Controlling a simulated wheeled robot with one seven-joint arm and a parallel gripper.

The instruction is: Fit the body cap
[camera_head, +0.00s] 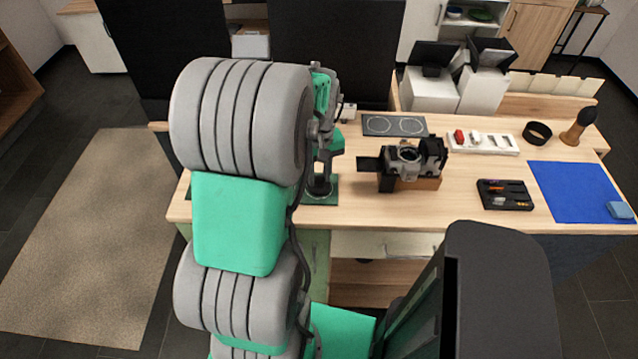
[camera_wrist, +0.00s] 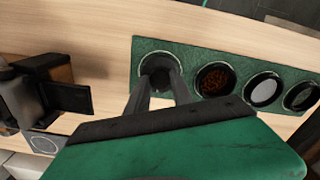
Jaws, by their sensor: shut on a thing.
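My gripper (camera_head: 322,180) is low over the green tray (camera_head: 328,200) at the left of the table. In the wrist view its fingers (camera_wrist: 162,82) are shut on a dark round cap (camera_wrist: 158,66), at the tray's end recess nearest the camera. I cannot tell whether the cap is clear of the recess. The camera body (camera_head: 404,158) sits on a wooden stand (camera_head: 418,184), to the right of my gripper, with a dark flap out to its left. The wrist view shows this flap (camera_wrist: 70,98) at the left edge. My arm hides part of the green tray in the head view.
Other tray recesses hold a brown-speckled disc (camera_wrist: 216,80) and pale discs (camera_wrist: 262,90). A grey pad with two circles (camera_head: 394,125), a white strip of small parts (camera_head: 482,142), a black tool tray (camera_head: 505,195) and a blue mat (camera_head: 580,192) lie around the camera. Bare wood separates tray and stand.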

